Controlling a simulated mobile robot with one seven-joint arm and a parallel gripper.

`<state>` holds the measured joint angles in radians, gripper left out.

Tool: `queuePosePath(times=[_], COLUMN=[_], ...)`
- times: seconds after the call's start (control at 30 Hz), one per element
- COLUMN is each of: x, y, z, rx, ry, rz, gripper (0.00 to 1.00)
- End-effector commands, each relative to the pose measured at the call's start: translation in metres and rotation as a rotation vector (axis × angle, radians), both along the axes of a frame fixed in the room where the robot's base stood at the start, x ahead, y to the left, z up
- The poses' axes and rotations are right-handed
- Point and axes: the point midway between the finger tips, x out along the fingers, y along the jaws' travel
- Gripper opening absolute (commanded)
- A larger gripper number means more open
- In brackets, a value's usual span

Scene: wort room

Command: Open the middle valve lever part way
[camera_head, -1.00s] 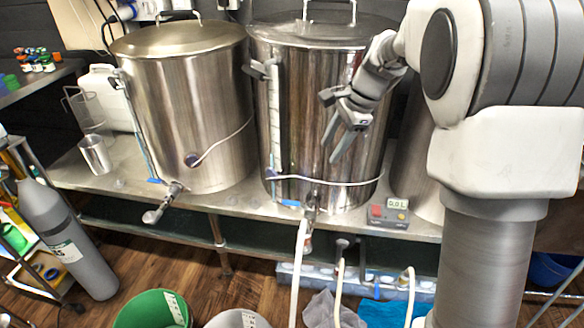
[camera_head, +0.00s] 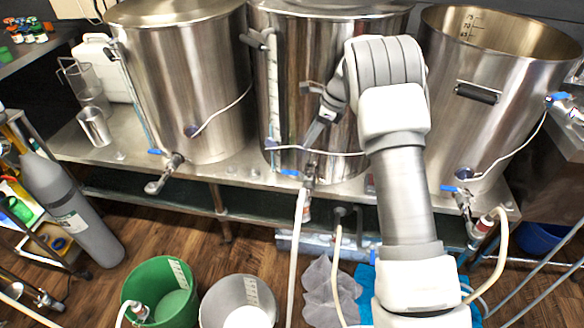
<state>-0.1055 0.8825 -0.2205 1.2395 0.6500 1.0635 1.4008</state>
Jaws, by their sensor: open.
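The middle valve (camera_head: 308,181) sticks out at the foot of the middle steel kettle (camera_head: 290,60). Its small blue lever (camera_head: 290,173) points to the left, roughly level. A pale hose (camera_head: 298,245) hangs down from this valve. My gripper (camera_head: 306,117) is open and empty in front of the middle kettle, above the valve, apart from the lever as far as I can tell. Its lower finger points down towards the valve. My arm covers the right part of the kettle and the bench edge there.
The left kettle (camera_head: 185,80) and right kettle (camera_head: 485,110) each have their own blue-levered valve. A thin white cable (camera_head: 335,152) crosses the middle kettle close to my gripper. A green bucket (camera_head: 135,295) and a grey bucket (camera_head: 214,300) stand on the floor.

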Motion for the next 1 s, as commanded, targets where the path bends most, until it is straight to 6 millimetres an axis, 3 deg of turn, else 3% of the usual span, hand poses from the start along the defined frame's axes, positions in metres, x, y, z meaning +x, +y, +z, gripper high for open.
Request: queuePosePath(times=[0.1, 0.5, 0.73, 1.0], x=[0.001, 0.007, 0.01, 0.01], y=[0.01, 0.042, 0.052, 0.054], z=[-0.029, -0.106, -0.13, -0.134], rx=[0.0, -0.001, -0.001, 0.0], ry=[0.003, 0.001, 0.001, 0.0], rz=[0.002, 0.003, 0.001, 0.001], gripper=[0.53, 0.53, 0.53, 0.53])
